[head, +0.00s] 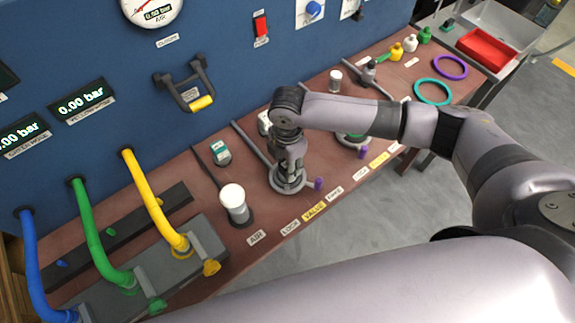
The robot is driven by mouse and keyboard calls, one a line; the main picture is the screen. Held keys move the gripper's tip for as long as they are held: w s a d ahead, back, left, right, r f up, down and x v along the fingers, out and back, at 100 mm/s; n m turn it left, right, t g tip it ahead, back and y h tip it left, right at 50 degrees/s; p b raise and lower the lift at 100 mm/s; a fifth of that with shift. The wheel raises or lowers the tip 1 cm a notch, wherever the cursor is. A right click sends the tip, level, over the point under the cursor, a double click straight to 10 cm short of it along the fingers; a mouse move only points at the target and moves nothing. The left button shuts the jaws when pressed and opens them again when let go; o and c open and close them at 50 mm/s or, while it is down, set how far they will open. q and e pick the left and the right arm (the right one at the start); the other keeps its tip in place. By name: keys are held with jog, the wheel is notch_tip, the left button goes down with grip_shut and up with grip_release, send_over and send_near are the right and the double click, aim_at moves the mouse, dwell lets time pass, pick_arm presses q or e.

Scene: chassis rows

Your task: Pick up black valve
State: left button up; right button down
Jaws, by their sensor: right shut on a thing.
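My right gripper (289,172) points down over the brown workbench, at a round grey fitting (285,187) with a purple knob (318,184) at its side. It is shut on a dark thing, taken as the black valve, which the fingers and wrist mostly hide. I cannot tell whether the valve is lifted clear of the fitting. My left gripper is out of view.
A white-topped cylinder (233,198) stands left of the gripper, and a small green-and-white part (220,152) lies behind it. Yellow (150,205), green (90,235) and blue (36,268) hoses rise at the left. Purple (450,67) and teal rings (433,92) and a red tray (486,49) are far right.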

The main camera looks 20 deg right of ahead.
notch_tip(320, 180, up, 20)
jog(key=b, duration=0.2)
jog(key=shift+f, duration=0.15)
